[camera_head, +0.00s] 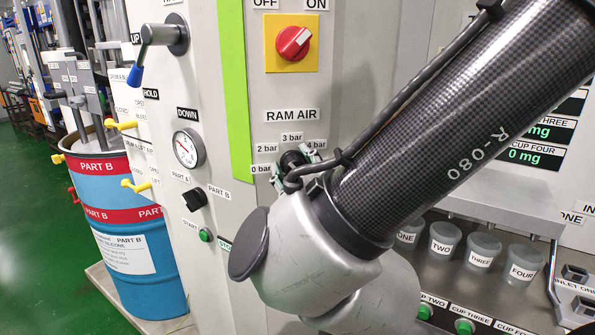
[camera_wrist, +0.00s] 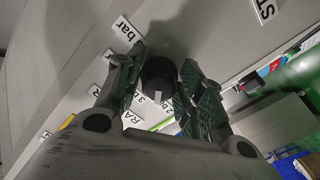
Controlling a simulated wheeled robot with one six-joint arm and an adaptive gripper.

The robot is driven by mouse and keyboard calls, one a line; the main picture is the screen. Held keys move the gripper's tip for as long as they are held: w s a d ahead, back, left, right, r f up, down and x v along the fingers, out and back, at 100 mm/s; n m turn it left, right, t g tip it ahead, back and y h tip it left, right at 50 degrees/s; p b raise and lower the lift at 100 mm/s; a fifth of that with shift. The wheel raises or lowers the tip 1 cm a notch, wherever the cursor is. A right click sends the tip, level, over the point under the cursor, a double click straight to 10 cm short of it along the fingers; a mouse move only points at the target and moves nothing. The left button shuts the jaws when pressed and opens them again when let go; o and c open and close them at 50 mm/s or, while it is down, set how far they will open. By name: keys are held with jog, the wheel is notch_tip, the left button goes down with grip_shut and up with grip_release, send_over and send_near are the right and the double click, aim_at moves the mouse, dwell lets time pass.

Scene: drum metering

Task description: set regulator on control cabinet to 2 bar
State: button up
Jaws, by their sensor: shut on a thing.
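The control cabinet (camera_head: 285,95) carries a black regulator knob (camera_head: 291,160) under the RAM AIR label (camera_head: 291,115). Labels 0 bar, 2 bar (camera_head: 267,149), 3 bar and 4 bar ring the knob. My gripper (camera_head: 298,161) reaches the knob from the lower right and is shut on it. In the wrist view the knob (camera_wrist: 157,78) sits between the two finger pads of my gripper (camera_wrist: 160,88). A small white mark on the knob's edge faces the lower part of the wrist view, on the side of the partly hidden 2 bar and 3 bar labels. The exact setting cannot be told.
A red rotary switch (camera_head: 293,43) on a yellow plate is above. A lever (camera_head: 155,45), a round gauge (camera_head: 188,148) and a black selector (camera_head: 194,200) are on the left face. A blue PART B drum (camera_head: 130,255) stands left. Several cups (camera_head: 443,240) stand lower right.

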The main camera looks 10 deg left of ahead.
jog(key=shift+n, duration=0.7)
jog(key=o, duration=0.8)
jog(key=v, duration=1.2)
